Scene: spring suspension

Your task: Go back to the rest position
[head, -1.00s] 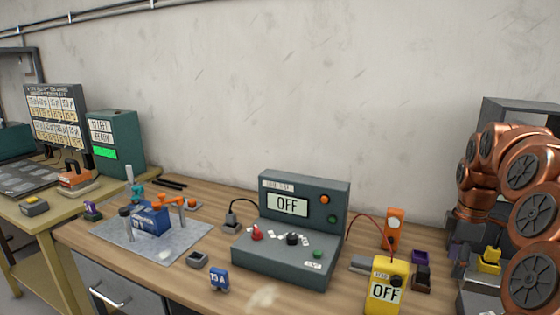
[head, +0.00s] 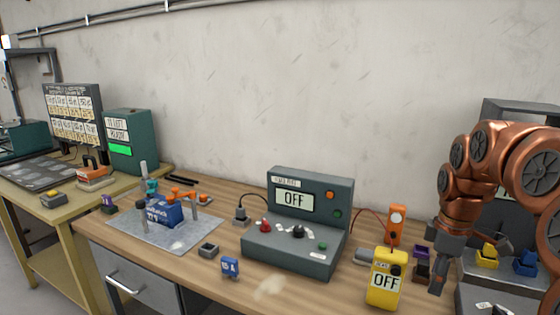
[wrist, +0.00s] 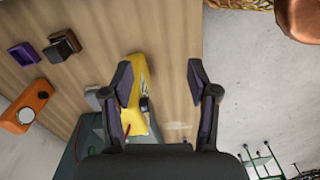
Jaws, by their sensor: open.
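My gripper (head: 439,272) hangs from my copper arm at the right of the head view, in front of the bench's right end. In the wrist view my gripper (wrist: 160,85) is open, with its two dark fingers spread and nothing held. Below and between the fingers lie the bare wooden bench top (wrist: 170,65) and part of the yellow meter (wrist: 138,95). The yellow meter (head: 387,278) stands upright on the bench, left of my gripper, and reads OFF.
A grey test unit (head: 303,225) reading OFF stands mid-bench. An orange device (head: 396,224) and small purple and brown bins stand behind the meter. A blue block (head: 230,267) lies near the front edge. Yellow (head: 488,254) and blue bins stand at the right.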

